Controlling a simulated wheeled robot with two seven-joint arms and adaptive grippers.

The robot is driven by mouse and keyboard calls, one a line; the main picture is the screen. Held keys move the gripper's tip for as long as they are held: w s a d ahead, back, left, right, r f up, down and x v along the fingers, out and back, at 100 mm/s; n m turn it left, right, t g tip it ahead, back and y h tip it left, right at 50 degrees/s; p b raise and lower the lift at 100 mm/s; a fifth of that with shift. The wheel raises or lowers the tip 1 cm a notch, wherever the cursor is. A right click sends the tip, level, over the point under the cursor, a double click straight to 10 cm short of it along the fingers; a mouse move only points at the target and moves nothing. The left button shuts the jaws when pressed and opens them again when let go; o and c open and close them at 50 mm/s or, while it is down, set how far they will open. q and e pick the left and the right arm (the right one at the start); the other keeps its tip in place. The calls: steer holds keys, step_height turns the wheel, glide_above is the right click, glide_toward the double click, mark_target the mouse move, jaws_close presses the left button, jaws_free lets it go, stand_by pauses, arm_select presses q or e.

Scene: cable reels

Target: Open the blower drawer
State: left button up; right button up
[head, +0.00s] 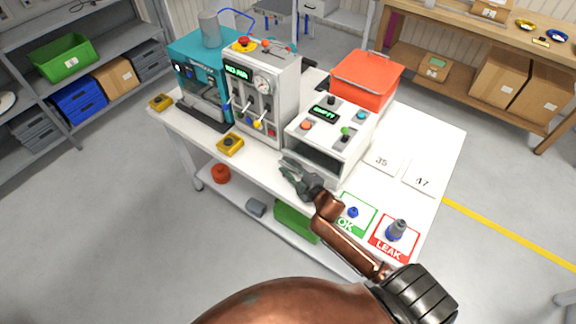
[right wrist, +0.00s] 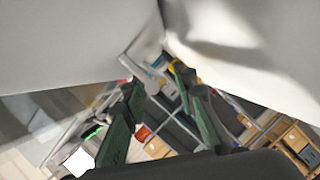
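A white box-shaped machine (head: 338,140) with a green-lettered display and coloured buttons stands on the white table; I take it for the blower. Its front has a dark horizontal panel or opening (head: 318,155), and I cannot tell exactly where the drawer's edge is. My right gripper (head: 287,168) is low at the front left corner of this machine. In the right wrist view its green fingers (right wrist: 158,84) stand apart, with a pale grey bar (right wrist: 146,70) close to the left fingertip. Whether they touch is unclear. My left gripper is not in view.
Left of it stand a grey gauge machine (head: 264,95) and a teal machine (head: 197,80). A red bin (head: 367,80) is behind. A yellow block (head: 230,144) lies near the table's front edge. OK (head: 352,213) and LEAK (head: 395,237) mats lie at right.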

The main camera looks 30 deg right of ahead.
steer(key=shift+w+f, duration=0.1)
steer(key=shift+w, duration=0.25)
steer(key=shift+c, duration=0.4)
jaws_close()
steer(key=shift+d, duration=0.1)
